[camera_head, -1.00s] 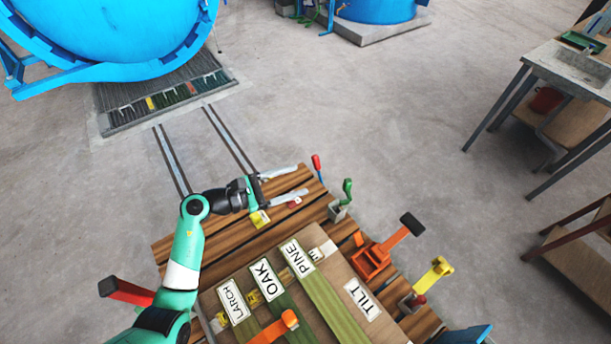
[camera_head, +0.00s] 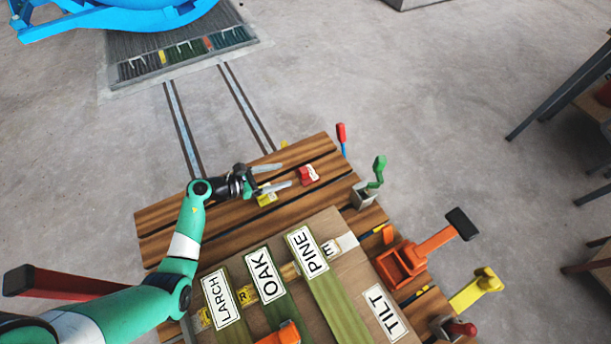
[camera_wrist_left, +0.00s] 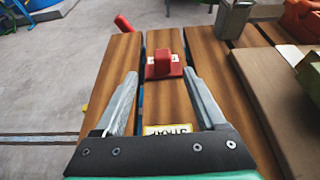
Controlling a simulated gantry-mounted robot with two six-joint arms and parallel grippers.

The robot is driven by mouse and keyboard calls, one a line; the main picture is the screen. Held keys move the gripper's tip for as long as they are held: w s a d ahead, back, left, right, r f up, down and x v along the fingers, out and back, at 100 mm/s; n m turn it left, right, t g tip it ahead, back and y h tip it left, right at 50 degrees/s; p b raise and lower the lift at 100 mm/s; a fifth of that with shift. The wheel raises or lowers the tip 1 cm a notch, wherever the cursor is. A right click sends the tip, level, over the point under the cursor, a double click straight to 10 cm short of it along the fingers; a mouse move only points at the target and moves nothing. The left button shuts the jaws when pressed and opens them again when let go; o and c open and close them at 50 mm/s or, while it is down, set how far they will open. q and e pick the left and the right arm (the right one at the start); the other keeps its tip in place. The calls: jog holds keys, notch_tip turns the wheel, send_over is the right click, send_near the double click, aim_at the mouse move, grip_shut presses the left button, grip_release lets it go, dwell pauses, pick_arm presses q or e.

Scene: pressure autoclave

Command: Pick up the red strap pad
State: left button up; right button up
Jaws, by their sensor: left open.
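The red strap pad (camera_head: 308,175) sits on the wooden slatted deck near its far right end, with a pale label on it. In the left wrist view the red pad (camera_wrist_left: 164,66) stands ahead, beyond and between the fingertips, with a red upright block on a flat base. My left gripper (camera_head: 281,176) is open and empty, just left of the pad and apart from it. Its two fingers also show in the left wrist view (camera_wrist_left: 160,82). A yellow labelled pad (camera_head: 266,198) lies by the gripper, and in the wrist view it is partly hidden behind the gripper body. My right gripper is not in view.
A cardboard-coloured box (camera_head: 345,240) with LARCH, OAK, PINE and TILT labels stands in front. A green crank (camera_head: 377,172), a red lever (camera_head: 341,134) and an orange ratchet (camera_head: 402,265) line the right edge.

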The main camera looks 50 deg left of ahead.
aim_at(301, 171)
pick_arm(q)
jog(key=b+x, duration=0.2)
jog(key=x, duration=0.3)
jog(key=b+x, duration=0.2)
jog(key=x, duration=0.1)
jog(key=b+x, duration=0.1)
jog(key=x, duration=0.1)
jog(key=shift+w+d+r, duration=0.1)
jog(key=shift+d+r, duration=0.2)
jog(key=shift+w, duration=0.1)
grip_shut()
